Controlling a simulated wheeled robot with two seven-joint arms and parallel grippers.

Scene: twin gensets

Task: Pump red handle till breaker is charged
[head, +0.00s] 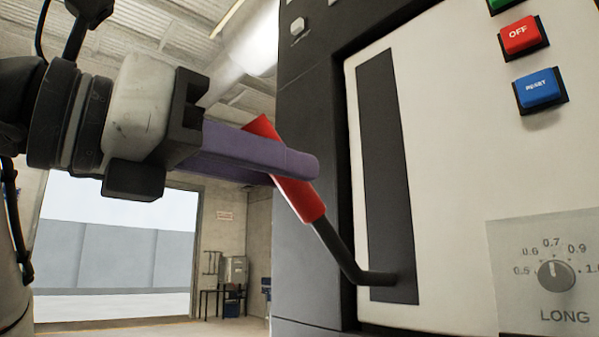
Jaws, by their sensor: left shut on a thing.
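The red handle (312,200) has a red grip on a bent dark lever. The lever comes out of the lower part of a dark vertical slot (380,170) in the breaker's pale front panel (450,130). The handle tilts up and to the left, away from the slot. My left gripper (290,165) comes in from the left, its purple fingers shut across the red grip. The fingers hide the middle of the grip. My right gripper is not in view.
A red OFF button (520,37) and a blue RESET button (541,91) sit at the panel's upper right, with a green button (503,5) partly cut off above. A dial (556,274) is at lower right. The cabinet's dark side stands close right of my gripper.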

